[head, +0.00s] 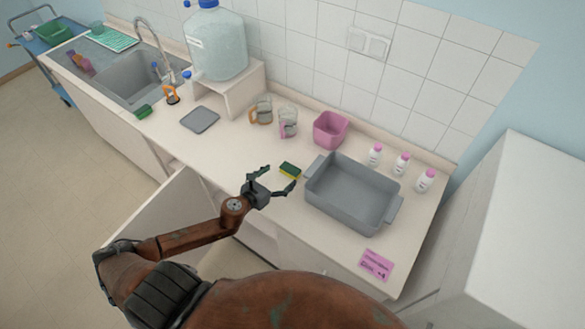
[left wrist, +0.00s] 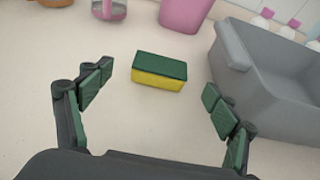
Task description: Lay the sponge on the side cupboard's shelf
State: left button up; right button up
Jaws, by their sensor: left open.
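A green-and-yellow sponge (head: 290,170) lies on the counter just left of the grey tub. In the left wrist view the sponge (left wrist: 159,71) lies flat, dark green side up, ahead of and between the open fingers. My left gripper (head: 281,178) is open and empty, close to the sponge on its near side; it also shows in the left wrist view (left wrist: 155,100). Below the counter a cupboard door (head: 172,222) stands open; I cannot make out a shelf inside. A white cabinet (head: 535,225) stands at the right. My right gripper is not in view.
The grey tub (head: 396,205) is close right of the sponge. A pink bin (head: 331,129), glass jugs (head: 288,122) and white bottles (head: 401,163) stand behind. Another green sponge (head: 143,111) lies by the sink (head: 128,78).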

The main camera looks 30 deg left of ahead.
aim_at(290, 168)
pick_arm(q)
jog(key=x, duration=0.3)
jog(key=shift+w+d, duration=0.1)
jog(key=shift+d, duration=0.05)
jog(key=x, duration=0.2)
jog(key=shift+w+f, duration=0.25)
jog(key=shift+w, duration=0.05)
jog(key=c, duration=0.8)
jog(key=shift+c, duration=0.8)
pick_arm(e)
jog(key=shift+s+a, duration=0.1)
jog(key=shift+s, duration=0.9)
pick_arm(q)
jog(key=shift+r, duration=0.1)
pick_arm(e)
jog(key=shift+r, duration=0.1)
